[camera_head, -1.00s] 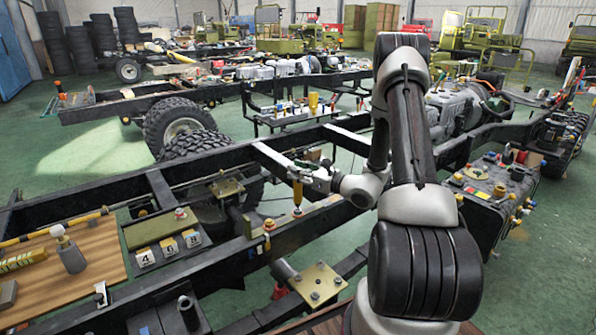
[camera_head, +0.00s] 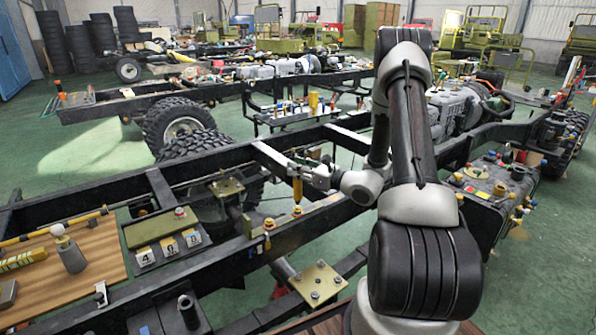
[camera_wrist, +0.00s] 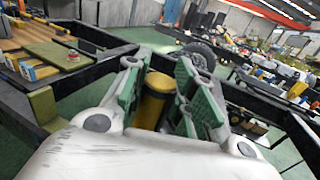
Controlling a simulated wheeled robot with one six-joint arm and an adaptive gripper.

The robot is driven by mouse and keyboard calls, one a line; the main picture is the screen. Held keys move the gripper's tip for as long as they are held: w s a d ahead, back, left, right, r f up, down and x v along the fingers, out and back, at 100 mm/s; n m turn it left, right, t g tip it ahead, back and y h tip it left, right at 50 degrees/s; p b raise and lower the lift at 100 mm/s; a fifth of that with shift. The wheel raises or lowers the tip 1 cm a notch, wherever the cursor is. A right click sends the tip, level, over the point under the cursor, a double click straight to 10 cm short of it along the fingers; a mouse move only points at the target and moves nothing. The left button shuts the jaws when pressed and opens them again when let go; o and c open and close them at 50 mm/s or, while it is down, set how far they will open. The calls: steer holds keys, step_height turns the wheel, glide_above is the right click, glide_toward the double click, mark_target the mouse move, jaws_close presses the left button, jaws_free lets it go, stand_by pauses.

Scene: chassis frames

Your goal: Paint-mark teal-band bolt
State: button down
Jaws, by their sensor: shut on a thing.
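My gripper (camera_head: 304,172) is shut on a yellow paint marker (camera_head: 297,190), held upright with its narrow end down, above the near chassis rail (camera_head: 310,222). In the wrist view the marker (camera_wrist: 152,100) is a yellow cylinder between my green finger pads (camera_wrist: 158,92); its lower end is hidden there. A bolt with an orange-yellow head (camera_head: 269,224) stands on the rail to the left of and below the marker tip, apart from it. No teal band can be made out on either bolt at this size.
A wooden board (camera_head: 100,255) is at far left. A brass plate (camera_head: 315,284) stands below the rail. A black box with coloured caps (camera_head: 495,185) is at right.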

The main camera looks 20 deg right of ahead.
steer(key=shift+r, duration=0.5)
steer(key=shift+r, duration=2.4)
steer(key=shift+a, duration=0.1)
